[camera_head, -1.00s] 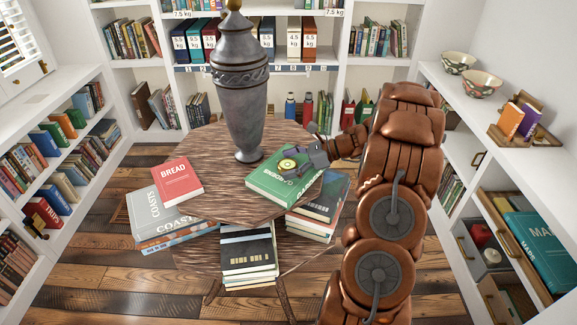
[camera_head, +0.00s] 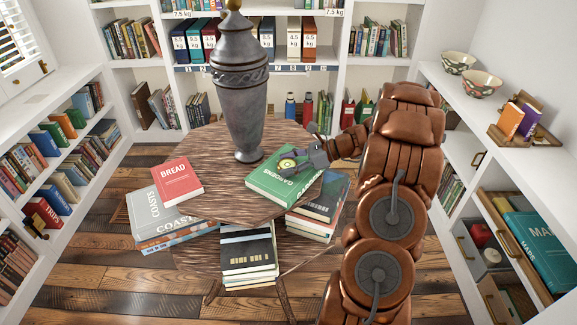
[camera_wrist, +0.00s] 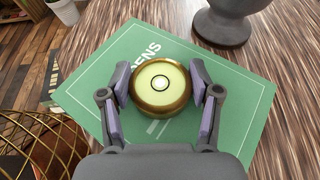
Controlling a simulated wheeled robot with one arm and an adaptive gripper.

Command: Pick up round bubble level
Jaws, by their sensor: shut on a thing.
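The round bubble level (camera_wrist: 160,83) has a brass rim and a pale yellow-green face with a bubble ring in the middle. In the wrist view it sits between the two fingers of my gripper (camera_wrist: 160,90), which is shut on its sides. In the head view the level (camera_head: 287,163) shows small and partly covered by my gripper (camera_head: 297,161). It is over the green book (camera_head: 266,184) on the round wooden table (camera_head: 210,160). I cannot tell whether it touches the cover.
A tall grey urn (camera_head: 240,95) stands behind the green book. A red book (camera_head: 177,181) lies at the table's left. Book stacks, one with a black cover (camera_head: 247,248), stand in front and to the right. Bare tabletop shows left of the urn.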

